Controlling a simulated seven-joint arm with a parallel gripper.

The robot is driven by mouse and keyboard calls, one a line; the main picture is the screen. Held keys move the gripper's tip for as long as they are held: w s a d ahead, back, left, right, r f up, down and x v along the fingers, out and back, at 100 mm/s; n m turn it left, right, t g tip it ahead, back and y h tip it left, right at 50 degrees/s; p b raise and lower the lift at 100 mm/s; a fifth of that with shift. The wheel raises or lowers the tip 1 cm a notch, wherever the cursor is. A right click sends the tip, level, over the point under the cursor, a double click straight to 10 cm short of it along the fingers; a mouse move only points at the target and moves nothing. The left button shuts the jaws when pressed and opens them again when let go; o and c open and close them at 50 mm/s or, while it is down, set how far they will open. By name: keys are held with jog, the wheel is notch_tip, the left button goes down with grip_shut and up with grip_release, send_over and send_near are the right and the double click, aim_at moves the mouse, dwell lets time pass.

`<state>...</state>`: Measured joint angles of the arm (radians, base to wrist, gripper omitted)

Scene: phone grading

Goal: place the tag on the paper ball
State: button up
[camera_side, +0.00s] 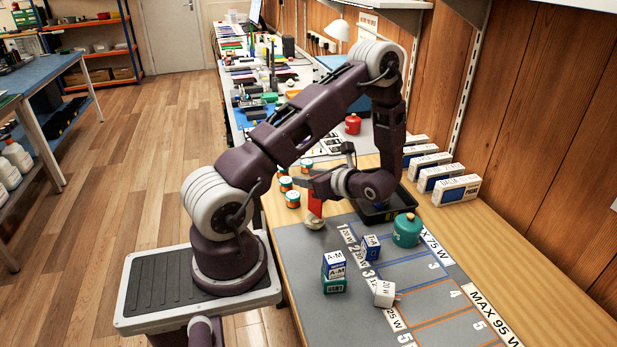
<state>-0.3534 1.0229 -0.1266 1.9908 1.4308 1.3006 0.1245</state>
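A red tag (315,203) stands upright at the left end of my wrist. A crumpled whitish paper ball (314,223) lies directly below it at the grey mat's far left edge. My gripper (314,189) is above the ball and appears shut on the upper part of the tag. The fingertips are small and partly hidden here. The tag's lower end overlaps the top of the ball in this view; I cannot tell whether they touch.
Several small orange-and-green cans (285,184) stand left of my gripper.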

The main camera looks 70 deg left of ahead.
jog(key=shift+o, duration=0.4)
jog(key=s+r+v, duration=0.1)
jog(key=v, duration=1.2)
jog(key=s+d+r+n+t+h, duration=0.5)
jog(key=d+r, duration=0.3)
jog(key=d, duration=0.2)
jog(key=s+d+r+n+t+h, duration=0.5)
jog(key=s+d+r+n+h, duration=0.1)
jog(key=d, duration=0.5)
jog(key=shift+r+n+t+h, duration=0.4)
jog(key=shift+r+n+h, duration=0.3)
jog(key=shift+r+n, duration=0.4)
